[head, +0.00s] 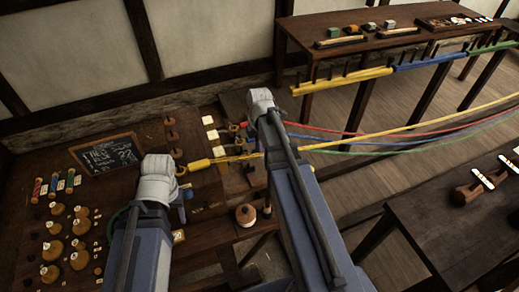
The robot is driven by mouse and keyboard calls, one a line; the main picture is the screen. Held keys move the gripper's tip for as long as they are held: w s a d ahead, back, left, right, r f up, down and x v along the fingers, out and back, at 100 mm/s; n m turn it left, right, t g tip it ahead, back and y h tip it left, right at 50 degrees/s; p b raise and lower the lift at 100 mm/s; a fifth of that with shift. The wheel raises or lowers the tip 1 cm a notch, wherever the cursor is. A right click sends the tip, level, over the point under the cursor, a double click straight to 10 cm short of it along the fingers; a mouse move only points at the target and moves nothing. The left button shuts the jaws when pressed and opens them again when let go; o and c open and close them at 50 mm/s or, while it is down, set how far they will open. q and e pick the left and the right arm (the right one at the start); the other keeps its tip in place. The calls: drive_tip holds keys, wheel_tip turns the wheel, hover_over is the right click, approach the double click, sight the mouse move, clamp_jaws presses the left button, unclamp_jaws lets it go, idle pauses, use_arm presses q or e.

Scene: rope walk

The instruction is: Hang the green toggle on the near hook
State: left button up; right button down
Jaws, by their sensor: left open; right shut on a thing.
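My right gripper (262,103) is over the right edge of the board with posts. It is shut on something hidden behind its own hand. The green rope (340,154) comes in from the right and passes behind my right arm. The green toggle does not show clearly. A row of dark wooden posts (172,137) stands on the brown board, left of my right gripper. I cannot tell which part is the near hook. My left gripper (157,178) is open, left of the nearest post; its fingertips are mostly hidden. A yellow toggle (199,164) lies by the nearest post.
Red (400,134), blue and yellow ropes also stretch in from the right. A small chalkboard (107,154) and several wooden knobs (81,226) are on the left. A round wooden pot (245,214) stands between my arms. A dark table (450,222) is at right.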

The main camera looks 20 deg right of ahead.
drive_tip(key=shift+f, duration=0.1)
drive_tip(key=c, duration=0.5)
unclamp_jaws()
drive_tip(key=shift+c, duration=0.2)
wheel_tip(320, 180, up, 8)
drive_tip(key=p, duration=0.8)
idle(0.6)
